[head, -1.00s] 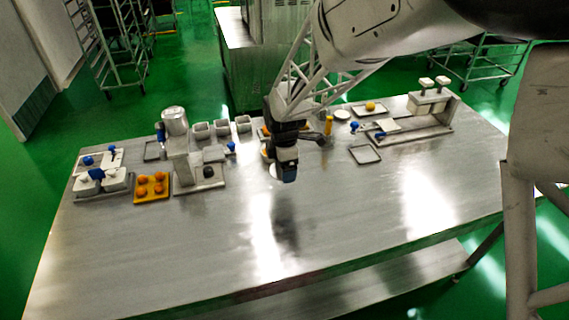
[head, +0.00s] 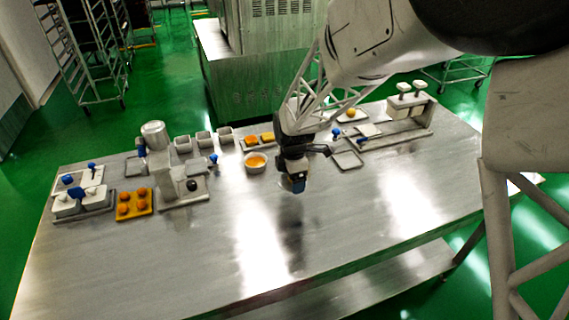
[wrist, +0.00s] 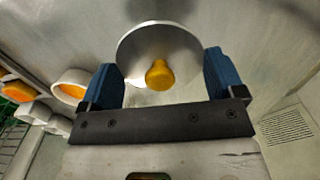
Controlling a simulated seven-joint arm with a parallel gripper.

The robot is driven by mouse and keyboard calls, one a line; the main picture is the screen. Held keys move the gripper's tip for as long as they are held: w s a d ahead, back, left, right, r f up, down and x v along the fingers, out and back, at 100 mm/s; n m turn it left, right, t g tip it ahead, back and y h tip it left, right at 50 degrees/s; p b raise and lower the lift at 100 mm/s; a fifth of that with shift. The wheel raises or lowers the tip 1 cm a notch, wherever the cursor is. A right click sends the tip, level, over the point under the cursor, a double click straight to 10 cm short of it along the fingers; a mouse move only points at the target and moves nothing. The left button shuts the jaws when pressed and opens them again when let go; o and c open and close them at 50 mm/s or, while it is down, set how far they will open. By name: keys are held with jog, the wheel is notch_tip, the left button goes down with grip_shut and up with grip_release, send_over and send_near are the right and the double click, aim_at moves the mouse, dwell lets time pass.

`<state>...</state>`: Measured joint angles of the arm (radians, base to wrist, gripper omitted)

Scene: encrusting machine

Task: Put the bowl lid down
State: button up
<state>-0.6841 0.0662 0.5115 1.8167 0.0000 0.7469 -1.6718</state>
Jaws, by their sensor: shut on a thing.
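My gripper (head: 297,184) is right of the white bowl (head: 255,168) in the head view, over the table's middle. In the wrist view, the bowl lid (wrist: 145,43), a round grey disc with a yellow knob, sits between the two blue fingers (wrist: 164,78). The gripper is shut on the lid; the exact contact is not clear. The lid cannot be made out in the head view. The bowl, uncovered with orange contents, also shows at the left of the wrist view (wrist: 62,76). Whether the lid touches the table cannot be told.
The steel table (head: 350,225) is clear in front of my gripper. A yellow tray (head: 133,214) with orange balls and a grey machine (head: 160,160) stand left. Small containers (head: 204,139) line the back.

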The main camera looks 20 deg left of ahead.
jog(key=shift+w+d+f, duration=0.25)
jog(key=shift+w+d, duration=0.1)
jog(key=shift+d, duration=0.15)
jog(key=shift+w, duration=0.1)
jog(key=w+a, duration=0.3)
jog(key=w, duration=0.1)
jog(key=w+a+f, duration=0.1)
jog(key=w+a, duration=0.2)
jog(key=w, duration=0.1)
jog(key=w+a, duration=0.3)
jog(key=w, duration=0.1)
jog(key=shift+w+a+f, duration=0.25)
jog(key=shift+w+a, duration=0.05)
jog(key=shift+a, duration=0.05)
jog(key=shift+f, duration=0.1)
jog(key=shift+f, duration=1.65)
jog(key=shift+f, duration=0.15)
jog(key=o, duration=0.7)
jog(key=shift+c, duration=0.2)
